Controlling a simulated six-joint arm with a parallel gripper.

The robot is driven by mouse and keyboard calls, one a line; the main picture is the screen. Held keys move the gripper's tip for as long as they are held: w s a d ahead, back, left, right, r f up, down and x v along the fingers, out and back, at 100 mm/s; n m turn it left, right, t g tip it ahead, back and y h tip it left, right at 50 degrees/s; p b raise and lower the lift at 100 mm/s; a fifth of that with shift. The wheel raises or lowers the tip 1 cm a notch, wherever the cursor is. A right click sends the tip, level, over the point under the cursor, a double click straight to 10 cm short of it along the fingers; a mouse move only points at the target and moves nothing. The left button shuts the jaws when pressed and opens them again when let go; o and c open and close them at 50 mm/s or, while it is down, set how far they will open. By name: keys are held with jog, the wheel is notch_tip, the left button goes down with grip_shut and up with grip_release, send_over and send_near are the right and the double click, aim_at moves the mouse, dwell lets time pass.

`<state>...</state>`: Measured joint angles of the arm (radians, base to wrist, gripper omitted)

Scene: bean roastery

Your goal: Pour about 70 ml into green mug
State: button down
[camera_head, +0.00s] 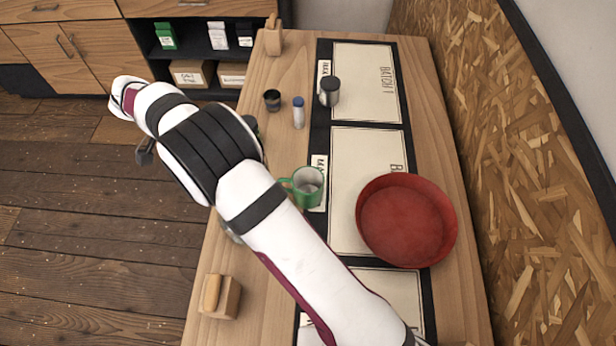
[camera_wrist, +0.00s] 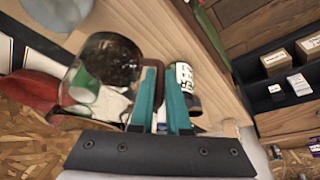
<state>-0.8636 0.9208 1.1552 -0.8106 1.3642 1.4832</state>
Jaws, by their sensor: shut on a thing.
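The green mug (camera_head: 308,188) stands upright on the table, left of the red bowl, in the head view. In the wrist view, green also shows behind the glass vessel (camera_wrist: 84,86). My gripper (camera_wrist: 162,95) has its teal fingers closed around the brown handle (camera_wrist: 152,77) of a glass vessel with dark contents (camera_wrist: 112,58). The vessel looks tilted in the wrist view, but its true tilt is hard to tell. In the head view my arm hides the gripper and most of the vessel. I see no stream of liquid.
The wide red bowl (camera_head: 408,218) stands right of the mug. A black cup (camera_head: 272,100), a blue-capped bottle (camera_head: 298,113) and a grey canister (camera_head: 329,91) stand farther back. A wooden block (camera_head: 222,298) is near the front left.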

jog(key=shift+d+r, duration=0.1)
jog(key=shift+d+r+y, duration=0.15)
jog(key=shift+d+y, duration=0.25)
jog(key=shift+y, duration=0.3)
jog(key=shift+d+r+y, duration=0.15)
jog(key=shift+r+y, duration=0.1)
jog(key=shift+y, duration=0.05)
jog(key=r+y, duration=0.1)
jog(key=d+r, duration=0.1)
jog(key=r, duration=0.1)
jog(key=shift+d+m+y, duration=0.2)
jog(key=shift+m+y, duration=0.1)
jog(key=shift+y, duration=0.1)
jog(key=d+y, duration=0.1)
jog(key=d+r+y, duration=0.1)
jog(key=shift+d+r+y, duration=0.2)
jog(key=shift+d+y, duration=0.05)
jog(key=shift+y, duration=0.05)
jog(key=shift+s+d+r+m+g+y+p, duration=0.15)
jog(key=shift+s+d+r+m+y+p, duration=0.3)
jog(key=shift+d+y+p, duration=0.5)
jog(key=shift+s+d+r+m+g+y+p, duration=0.15)
jog(key=shift+d+m+y+p, duration=0.4)
jog(key=shift+y, duration=0.7)
jog(key=shift+s+d+r+m+g+y+p, duration=0.25)
jog(key=shift+s+d+m+y+p, duration=0.25)
jog(key=shift+d+y, duration=0.5)
jog(key=shift+d+r+y+p, duration=0.3)
jog(key=shift+d+y+p, duration=0.55)
jog(key=shift+p, duration=1.15)
